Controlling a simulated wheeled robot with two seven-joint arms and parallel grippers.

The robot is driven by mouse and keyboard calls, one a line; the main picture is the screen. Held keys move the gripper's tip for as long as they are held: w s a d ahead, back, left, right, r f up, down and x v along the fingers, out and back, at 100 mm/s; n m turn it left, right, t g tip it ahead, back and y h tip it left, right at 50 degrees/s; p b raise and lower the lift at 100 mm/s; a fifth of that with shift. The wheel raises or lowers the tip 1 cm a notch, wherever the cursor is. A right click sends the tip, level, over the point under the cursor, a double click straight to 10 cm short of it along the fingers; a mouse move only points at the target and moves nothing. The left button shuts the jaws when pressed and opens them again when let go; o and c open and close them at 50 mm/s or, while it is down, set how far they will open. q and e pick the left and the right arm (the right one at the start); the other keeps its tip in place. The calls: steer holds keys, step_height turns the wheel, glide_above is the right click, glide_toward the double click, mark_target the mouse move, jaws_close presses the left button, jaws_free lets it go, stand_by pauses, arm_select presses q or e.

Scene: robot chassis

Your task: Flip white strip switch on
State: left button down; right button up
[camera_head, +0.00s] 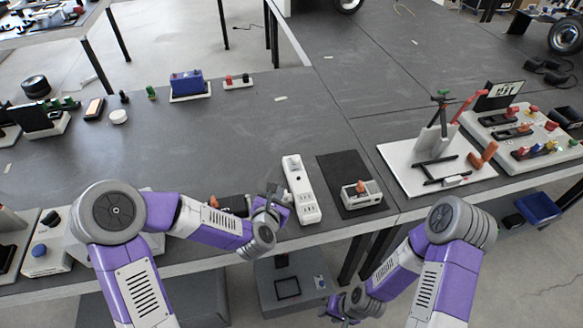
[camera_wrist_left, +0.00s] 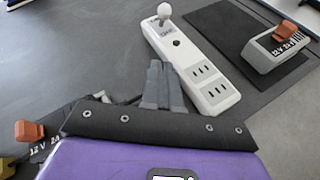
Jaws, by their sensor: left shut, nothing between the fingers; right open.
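The white power strip (camera_head: 304,201) lies on the grey table, left of a black mat. In the left wrist view the strip (camera_wrist_left: 190,65) shows a round-headed toggle lever (camera_wrist_left: 164,12) at its far end, a small dark round button and sockets at the near end. I cannot tell whether the lever stands on or off. My left gripper (camera_head: 271,190) is just left of the strip. Its fingers (camera_wrist_left: 161,72) are shut and empty, overlapping the strip's left edge in the wrist view; contact is unclear. My right gripper (camera_head: 344,306) is open and low, in front of the table.
A white switch box with an orange rocker (camera_head: 362,193) sits on the black mat (camera_head: 340,167) to the right. Another orange switch (camera_wrist_left: 28,131) lies left of my left gripper. A white board with a stand (camera_head: 400,155) is farther right. The table behind the strip is clear.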

arm_select(q)
steer(key=shift+s, duration=0.1)
steer(key=b, duration=0.1)
glide_toward(294, 163)
steer(key=f, duration=0.1)
steer(key=w+f, duration=0.1)
steer(key=f, duration=0.2)
steer(key=shift+w+a, duration=0.3)
steer(key=shift+w+d+r, duration=0.15)
steer(key=shift+w, duration=0.4)
steer(key=shift+w+d+r, duration=0.2)
steer(key=shift+w, duration=0.4)
steer(key=shift+w+d+r, duration=0.15)
steer(key=shift+w, duration=0.25)
steer(key=shift+w+d+r, duration=0.15)
steer(key=shift+w, duration=0.25)
